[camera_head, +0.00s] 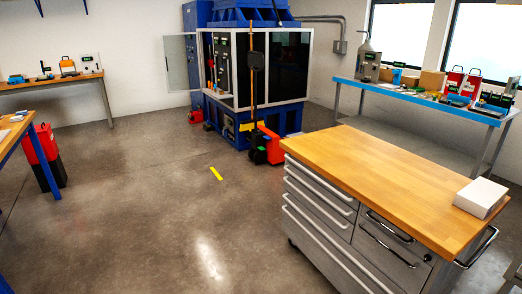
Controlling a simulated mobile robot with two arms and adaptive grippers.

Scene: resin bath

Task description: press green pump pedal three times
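I cannot make out a green pump pedal in the head view. A blue machine (228,125) with a glazed enclosure (280,68) stands at the back centre, with one clear door (180,62) swung open to the left. Small red and dark items (195,116) sit on the floor at its left foot, too small to identify. A red-orange wheeled unit (271,146) with a tall upright handle stands in front of the machine and hides part of its base. Neither of my grippers is in view.
A grey drawer cabinet (320,205) with a wooden top (390,180) fills the right foreground; a white box (480,197) lies on it. Benches (360,84) (50,83) stand along the walls. A red-and-black case (45,155) is at left.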

